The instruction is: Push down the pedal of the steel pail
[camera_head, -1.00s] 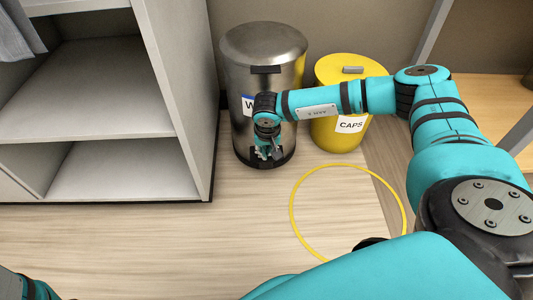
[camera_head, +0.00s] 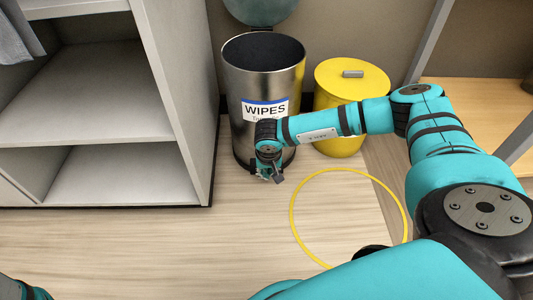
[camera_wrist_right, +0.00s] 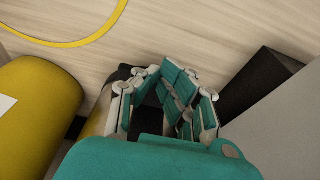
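The steel pail (camera_head: 240,100) stands upright on the floor by the grey shelf unit, with a WIPES label on its front. Its lid (camera_head: 262,8) is raised at the back and the dark inside shows. My right gripper (camera_head: 270,176) is low at the front foot of the pail, close to the floor. The pedal is hidden behind the gripper, so I cannot see the contact. In the right wrist view the gripper's fingers (camera_wrist_right: 160,72) converge at their tips and hold nothing that I can see. My left gripper is out of view.
A yellow bin (camera_head: 350,80) with its lid on stands just right of the pail, and shows in the wrist view. A yellow ring (camera_head: 293,220) is marked on the floor in front. The grey shelf unit (camera_head: 185,100) stands close on the left. Floor in front is clear.

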